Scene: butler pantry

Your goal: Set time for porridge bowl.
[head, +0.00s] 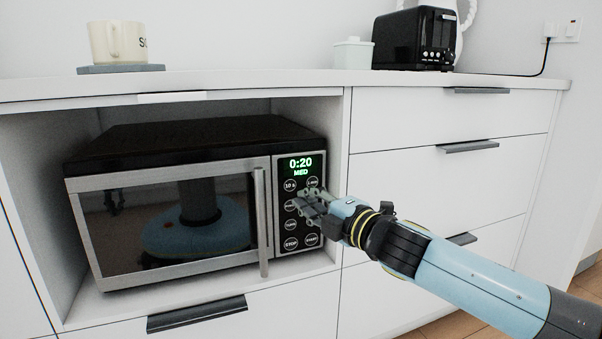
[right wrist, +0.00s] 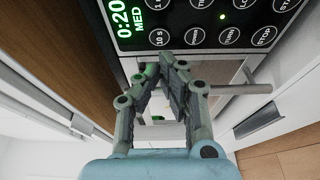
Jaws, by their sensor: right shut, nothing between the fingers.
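The black and steel microwave (head: 190,133) sits in an open cabinet niche with its door (head: 125,240) shut. Its green display (head: 300,166) reads 0:20 MED; the display also shows in the right wrist view (right wrist: 128,20). Round buttons lie below it, including 10 s (head: 290,185), STOP (head: 291,244) and START (head: 312,240). My right gripper (head: 303,201) is shut and empty in front of the keypad, hiding some middle buttons. In the right wrist view its fingertips (right wrist: 173,63) are near the 10 s button (right wrist: 158,38); I cannot tell whether they touch. No bowl shows.
The steel door handle (head: 262,222) stands out just left of the keypad. White drawers (head: 440,170) with dark handles are on the right. A cream mug (head: 118,42), a white lidded box (head: 353,53) and a black toaster (head: 414,38) stand on the counter above.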

